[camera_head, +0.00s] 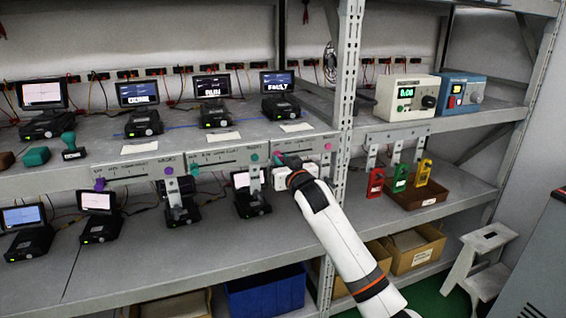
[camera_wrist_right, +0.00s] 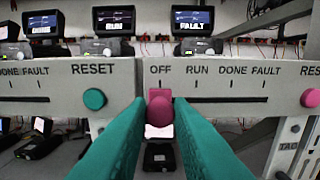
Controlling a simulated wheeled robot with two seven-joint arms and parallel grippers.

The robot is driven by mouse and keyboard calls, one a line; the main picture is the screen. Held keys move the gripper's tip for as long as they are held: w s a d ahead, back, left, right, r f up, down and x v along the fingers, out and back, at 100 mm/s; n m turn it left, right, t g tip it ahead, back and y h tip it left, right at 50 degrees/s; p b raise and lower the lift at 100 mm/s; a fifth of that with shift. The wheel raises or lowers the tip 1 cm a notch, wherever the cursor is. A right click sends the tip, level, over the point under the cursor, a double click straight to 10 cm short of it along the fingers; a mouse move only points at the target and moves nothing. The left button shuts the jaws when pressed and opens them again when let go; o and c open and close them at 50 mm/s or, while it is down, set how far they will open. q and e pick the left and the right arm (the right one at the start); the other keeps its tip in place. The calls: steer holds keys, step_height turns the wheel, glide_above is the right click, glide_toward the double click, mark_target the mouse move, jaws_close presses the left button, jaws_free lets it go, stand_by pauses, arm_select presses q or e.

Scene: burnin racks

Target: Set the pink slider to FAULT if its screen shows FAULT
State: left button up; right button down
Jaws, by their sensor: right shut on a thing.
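The pink slider (camera_wrist_right: 160,110) sits at the OFF end of its slot, on a grey panel marked OFF, RUN, DONE and FAULT. The screen above that panel (camera_wrist_right: 193,18) reads FAULT, and it also shows in the head view (camera_head: 277,81). My right gripper (camera_wrist_right: 158,118) has its teal fingers on either side of the slider knob and is shut on it. In the head view my right gripper (camera_head: 284,161) is at the left part of this panel and mostly hides the knob. My left gripper is not in view.
A pink RESET button (camera_head: 327,147) is at the panel's right end. A teal RESET button (camera_wrist_right: 94,98) is on the neighbouring panel, close left of my fingers. A metal post (camera_head: 345,110) stands right of the panel.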

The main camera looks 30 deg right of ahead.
steer(key=d+p, duration=0.1)
steer(key=d, duration=0.2)
steer(key=s+d+p, duration=0.1)
steer(key=d, duration=0.3)
steer(key=s+d+p, duration=0.1)
steer(key=d, duration=0.2)
steer(key=shift+s+d, duration=0.25)
steer(key=c, duration=1.6)
jaws_free()
steer(key=shift+r, duration=0.1)
steer(key=o, duration=0.3)
steer(key=shift+d, duration=0.2)
steer(key=shift+s+a, duration=0.1)
steer(key=shift+a, duration=0.05)
